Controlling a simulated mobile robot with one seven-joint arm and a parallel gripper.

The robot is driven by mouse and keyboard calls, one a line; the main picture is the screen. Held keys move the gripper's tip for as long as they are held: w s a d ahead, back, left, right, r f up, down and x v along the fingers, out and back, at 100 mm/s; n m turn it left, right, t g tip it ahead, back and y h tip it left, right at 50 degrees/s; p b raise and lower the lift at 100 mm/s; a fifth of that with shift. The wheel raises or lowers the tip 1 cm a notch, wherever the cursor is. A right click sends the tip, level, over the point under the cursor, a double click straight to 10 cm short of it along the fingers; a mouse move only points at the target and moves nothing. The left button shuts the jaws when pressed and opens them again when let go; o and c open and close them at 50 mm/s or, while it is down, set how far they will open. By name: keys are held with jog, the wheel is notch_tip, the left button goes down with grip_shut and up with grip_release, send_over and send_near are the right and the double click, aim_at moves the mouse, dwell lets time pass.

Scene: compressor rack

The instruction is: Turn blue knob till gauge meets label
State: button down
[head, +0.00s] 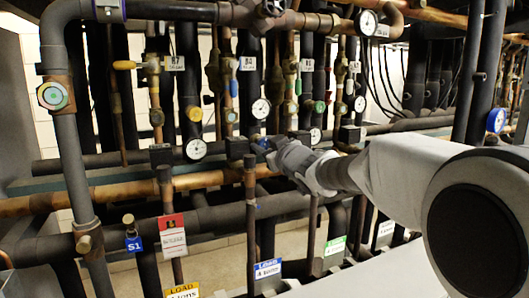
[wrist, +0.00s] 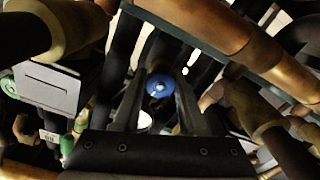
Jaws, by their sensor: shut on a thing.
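The blue knob (wrist: 158,86) shows in the wrist view between the two dark fingers of my gripper (wrist: 158,98). My gripper is shut on this knob. In the head view my gripper (head: 263,148) reaches in from the right to the pipe rack and covers most of the knob. A round white gauge (head: 260,108) with a dark rim is just above my gripper. Its needle is too small to read. A blue and white label (head: 268,268) hangs below, lettered but not clearly legible. It cannot be told which label belongs to this knob.
Other gauges stand at left (head: 195,149) and top right (head: 367,22). Red (head: 172,237), yellow (head: 183,291) and green (head: 335,245) labels hang along the lower pipes. A copper pipe (head: 120,192) crosses below my gripper. Dark vertical pipes crowd both sides, leaving little free room.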

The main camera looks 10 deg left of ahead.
jog(key=shift+n+b, duration=0.3)
jog(key=shift+n, duration=0.3)
jog(key=shift+c, duration=2.2)
grip_release()
jog(key=b+v, duration=0.1)
jog(key=v, duration=1.6)
jog(key=shift+s+d, duration=0.15)
